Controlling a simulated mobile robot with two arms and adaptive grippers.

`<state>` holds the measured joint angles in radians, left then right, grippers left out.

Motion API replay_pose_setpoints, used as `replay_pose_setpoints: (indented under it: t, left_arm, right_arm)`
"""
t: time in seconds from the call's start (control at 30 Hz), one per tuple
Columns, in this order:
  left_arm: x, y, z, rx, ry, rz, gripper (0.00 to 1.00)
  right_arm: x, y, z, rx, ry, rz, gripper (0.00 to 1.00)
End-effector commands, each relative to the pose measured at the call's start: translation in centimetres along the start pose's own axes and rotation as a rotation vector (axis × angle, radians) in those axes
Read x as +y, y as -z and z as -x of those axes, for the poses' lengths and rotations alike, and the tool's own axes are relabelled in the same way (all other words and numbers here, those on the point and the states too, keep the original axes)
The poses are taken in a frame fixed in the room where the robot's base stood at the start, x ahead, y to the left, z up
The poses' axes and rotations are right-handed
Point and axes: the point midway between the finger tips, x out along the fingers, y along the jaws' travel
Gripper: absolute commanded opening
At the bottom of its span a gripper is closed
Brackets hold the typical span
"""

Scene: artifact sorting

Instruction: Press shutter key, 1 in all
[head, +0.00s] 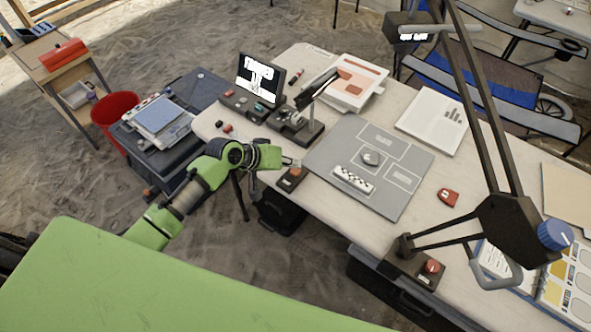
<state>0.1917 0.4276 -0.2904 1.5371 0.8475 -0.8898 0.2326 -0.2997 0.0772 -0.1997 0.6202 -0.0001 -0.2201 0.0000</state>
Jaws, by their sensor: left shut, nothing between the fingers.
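A small dark box with an orange-red button on top (294,173) sits at the table's near edge; it looks like the shutter key. My left gripper (290,161), on the green arm from the left, is shut and empty. Its fingertips are just beside and slightly above the button in the picture; I cannot tell whether they touch it. My right gripper is not in view.
A grey mat (335,146) with a round item and a checkered scale bar lies to the right. A small lit screen (260,79) and a black stand (313,130) are behind. A lamp base with a red knob (415,262) stands at the front right.

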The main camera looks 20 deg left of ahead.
Motion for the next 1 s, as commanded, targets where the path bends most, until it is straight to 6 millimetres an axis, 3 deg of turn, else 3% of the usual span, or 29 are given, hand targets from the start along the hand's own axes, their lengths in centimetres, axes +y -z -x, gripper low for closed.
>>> replay_pose_setpoints:
  t: [1.0]
  left_arm:
    - [-0.51, -0.54, -0.7, 0.0, 0.0, 0.0, 0.0]
  right_arm:
    - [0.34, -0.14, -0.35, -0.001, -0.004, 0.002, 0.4]
